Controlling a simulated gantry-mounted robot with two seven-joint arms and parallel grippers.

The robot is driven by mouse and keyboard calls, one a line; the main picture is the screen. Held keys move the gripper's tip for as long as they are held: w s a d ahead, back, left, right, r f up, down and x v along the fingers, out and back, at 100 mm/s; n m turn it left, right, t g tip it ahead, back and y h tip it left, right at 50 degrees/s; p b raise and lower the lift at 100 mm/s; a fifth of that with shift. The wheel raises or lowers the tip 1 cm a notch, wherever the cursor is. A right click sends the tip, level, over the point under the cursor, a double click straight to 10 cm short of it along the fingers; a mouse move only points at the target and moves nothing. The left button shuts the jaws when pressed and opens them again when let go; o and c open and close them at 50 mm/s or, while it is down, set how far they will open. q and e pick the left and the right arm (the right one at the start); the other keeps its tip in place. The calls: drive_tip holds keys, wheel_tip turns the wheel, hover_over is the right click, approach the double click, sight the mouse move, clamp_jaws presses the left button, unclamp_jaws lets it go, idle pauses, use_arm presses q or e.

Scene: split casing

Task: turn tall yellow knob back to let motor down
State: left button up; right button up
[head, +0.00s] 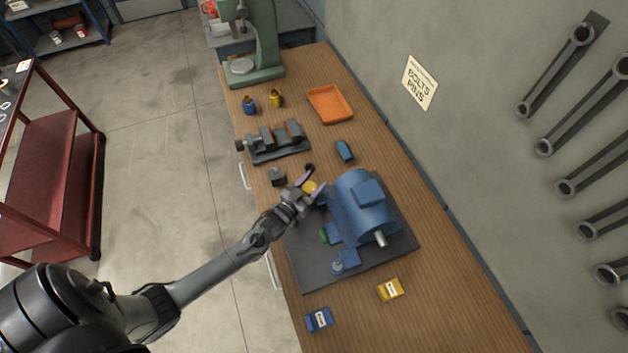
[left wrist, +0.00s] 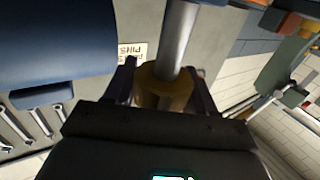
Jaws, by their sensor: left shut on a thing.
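The yellow knob (head: 309,187) stands at the left side of the blue motor (head: 352,208), which rests on a dark base plate (head: 302,262). My left gripper (head: 311,188) reaches in from the left and is shut on the knob, one finger on each side. In the left wrist view the knob (left wrist: 160,90) sits between the two fingers, with a grey round shaft (left wrist: 177,40) running away from it. The motor's blue body (left wrist: 55,45) fills the upper left there. My right gripper is in neither view.
A dark vise-like fixture (head: 275,145), an orange tray (head: 330,103) and a green press (head: 262,50) stand farther up the wooden bench. A small blue block (head: 344,151) lies behind the motor. A yellow box (head: 390,289) and a blue box (head: 319,320) lie near the plate.

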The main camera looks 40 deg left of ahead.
use_arm(q)
drive_tip(key=n+y, duration=0.2)
drive_tip(key=shift+r+y, duration=0.1)
drive_tip(key=shift+y, duration=0.3)
drive_tip(key=n+g+y, duration=0.1)
drive_tip(key=y, duration=0.2)
drive_tip(key=shift+a+n+b, duration=0.2)
drive_tip(key=shift+n+b, duration=0.1)
drive_tip(key=shift+n, duration=0.1)
drive_tip(key=n+y, duration=0.1)
drive_tip(key=n+g+y+b, duration=0.1)
drive_tip(key=y, duration=0.1)
drive_tip(key=n+g+y+b, duration=0.1)
drive_tip(key=shift+s+a+y, duration=0.1)
drive_tip(key=shift+a+y, duration=0.15)
drive_tip(key=shift+y, duration=0.05)
drive_tip(key=shift+n+g+y, duration=0.3)
drive_tip(key=shift+g, duration=0.2)
drive_tip(key=shift+a+r+y, duration=0.1)
drive_tip(key=shift+y, duration=0.2)
drive_tip(key=o, duration=0.9)
drive_tip(key=shift+o, duration=0.2)
drive_tip(key=shift+s, duration=0.1)
